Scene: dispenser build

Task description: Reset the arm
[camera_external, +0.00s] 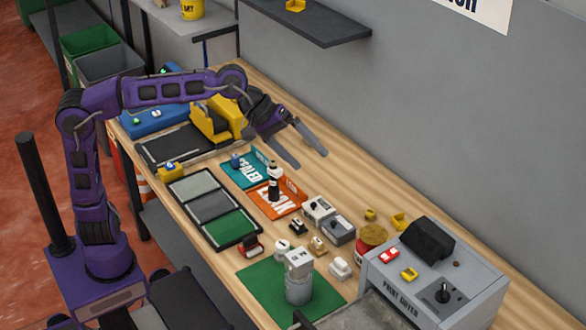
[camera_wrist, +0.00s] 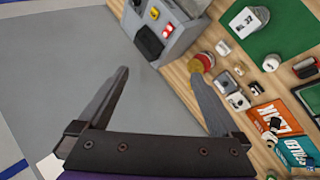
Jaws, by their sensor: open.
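My purple arm reaches across the left part of the wooden workbench in the external view. My gripper (camera_external: 304,150) is above the bench near its back edge, to the right of a yellow machine (camera_external: 215,118). Its two grey fingers are spread apart with nothing between them. In the wrist view my gripper (camera_wrist: 160,100) also shows open and empty, with grey wall and the bench's edge behind it. The fingers touch nothing that I can see.
A grey machine (camera_external: 470,268) stands right. A dark shelf (camera_external: 325,28) juts from the wall.

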